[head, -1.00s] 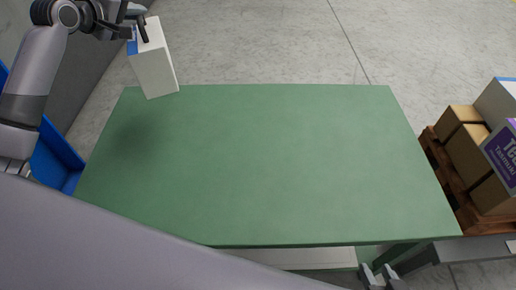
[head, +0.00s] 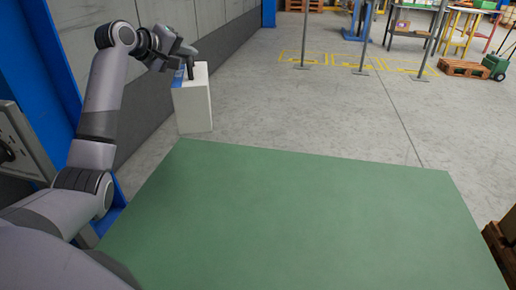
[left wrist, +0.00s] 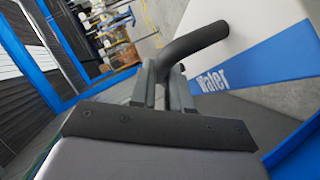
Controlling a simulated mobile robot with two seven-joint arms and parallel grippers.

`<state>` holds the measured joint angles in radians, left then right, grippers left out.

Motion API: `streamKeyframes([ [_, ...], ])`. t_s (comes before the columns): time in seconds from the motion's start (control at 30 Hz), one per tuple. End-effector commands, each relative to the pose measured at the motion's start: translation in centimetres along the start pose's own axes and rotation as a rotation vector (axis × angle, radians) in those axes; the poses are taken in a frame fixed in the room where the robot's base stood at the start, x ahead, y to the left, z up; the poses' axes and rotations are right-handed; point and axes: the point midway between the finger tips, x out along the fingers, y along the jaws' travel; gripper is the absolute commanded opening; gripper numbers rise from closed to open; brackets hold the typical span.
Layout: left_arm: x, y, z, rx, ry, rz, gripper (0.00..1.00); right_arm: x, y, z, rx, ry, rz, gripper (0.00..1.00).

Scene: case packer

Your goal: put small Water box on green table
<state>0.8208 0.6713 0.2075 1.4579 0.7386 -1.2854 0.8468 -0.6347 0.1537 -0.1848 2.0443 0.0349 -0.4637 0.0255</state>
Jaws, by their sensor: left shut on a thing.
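The small Water box (head: 195,106) is white with a blue patch. It hangs beyond the far left corner of the green table (head: 300,215). My left gripper (head: 190,72) is shut on the box at its upper part. In the left wrist view the box (left wrist: 262,42) shows a blue band with the word Water, and a dark curved piece at the gripper (left wrist: 175,85) meets its face. The box's underside is hidden. My right gripper is not in view.
The green tabletop is bare where it shows. A grey wall (head: 205,35) and a blue post (head: 62,70) stand at the left. Open concrete floor (head: 330,110) lies behind the table. Thin grey posts (head: 421,40) and workbenches stand farther back.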

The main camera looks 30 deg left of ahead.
Motion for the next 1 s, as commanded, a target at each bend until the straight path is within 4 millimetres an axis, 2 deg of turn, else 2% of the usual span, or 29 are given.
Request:
streamKeyframes([
  [0.07,0.0,-0.1,0.0,0.000,0.004,0.004,0.00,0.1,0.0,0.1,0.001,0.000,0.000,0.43],
  [0.17,0.6,-1.3,0.7,0.000,0.002,0.003,0.00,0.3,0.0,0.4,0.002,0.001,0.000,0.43],
  [0.5,4.2,-8.4,4.4,-0.002,0.002,0.001,0.00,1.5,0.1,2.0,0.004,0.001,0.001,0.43],
  [0.7,5.7,-11.6,6.0,-0.001,0.004,0.003,0.00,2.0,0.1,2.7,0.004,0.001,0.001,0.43],
  [1.0,6.6,-13.4,6.9,-0.001,0.004,0.005,0.00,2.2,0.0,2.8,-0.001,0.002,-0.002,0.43],
])
